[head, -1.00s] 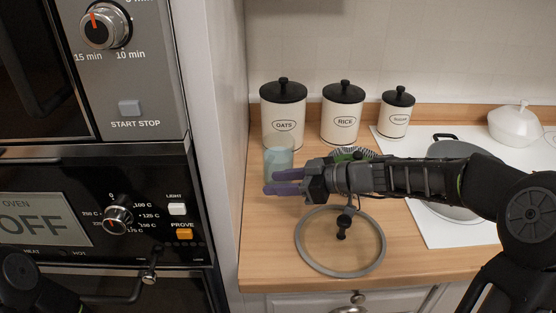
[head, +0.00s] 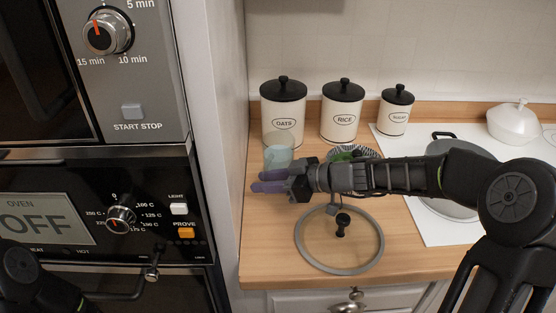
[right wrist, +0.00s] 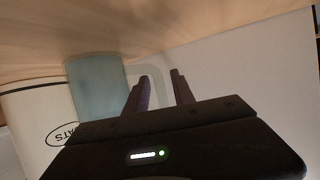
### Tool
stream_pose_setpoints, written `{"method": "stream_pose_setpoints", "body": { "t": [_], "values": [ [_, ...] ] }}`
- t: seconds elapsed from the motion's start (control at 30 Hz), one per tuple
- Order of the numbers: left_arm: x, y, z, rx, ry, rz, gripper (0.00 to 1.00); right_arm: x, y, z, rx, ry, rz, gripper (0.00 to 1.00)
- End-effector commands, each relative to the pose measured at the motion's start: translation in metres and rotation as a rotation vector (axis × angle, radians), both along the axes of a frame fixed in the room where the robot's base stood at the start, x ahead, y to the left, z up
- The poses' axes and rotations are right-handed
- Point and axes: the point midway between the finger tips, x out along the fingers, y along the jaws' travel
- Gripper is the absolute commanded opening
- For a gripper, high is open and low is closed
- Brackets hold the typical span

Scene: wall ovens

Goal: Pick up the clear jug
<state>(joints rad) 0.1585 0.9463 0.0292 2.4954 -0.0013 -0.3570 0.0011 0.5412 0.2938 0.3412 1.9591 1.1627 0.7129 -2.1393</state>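The clear jug (head: 279,153), a pale bluish see-through vessel, stands upright on the wooden counter in front of the oats canister. My right gripper (head: 263,181) is at the jug's near side in the head view, its purple fingers covering the jug's lower part. In the right wrist view the jug (right wrist: 98,88) is left of the two fingers (right wrist: 159,90), which are apart. The jug's pale handle (right wrist: 150,68) reaches toward the gap between them. I cannot tell whether either finger touches it. My left gripper is out of view.
Oats (head: 284,117), rice (head: 342,112) and sugar (head: 396,113) canisters line the wall. A glass lid (head: 300,253) lies on the counter below my right forearm. A pan (head: 437,207) is to the right. The oven unit (head: 165,160) borders the counter's left.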

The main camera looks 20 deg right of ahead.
Motion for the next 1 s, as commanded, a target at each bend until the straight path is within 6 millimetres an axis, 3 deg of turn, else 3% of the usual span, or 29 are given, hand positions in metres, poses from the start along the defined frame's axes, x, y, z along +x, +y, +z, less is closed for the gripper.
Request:
{"method": "stream_pose_setpoints", "body": {
  "t": [0.33,1.0],
  "values": [
    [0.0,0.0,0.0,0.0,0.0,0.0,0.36,-0.0001,-0.0001,0.0,0.0,0.0,0.0,0.01],
    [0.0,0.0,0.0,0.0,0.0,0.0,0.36,0.0,-0.0001,0.0001,0.0,0.0,0.0,0.0]
  ]
}}
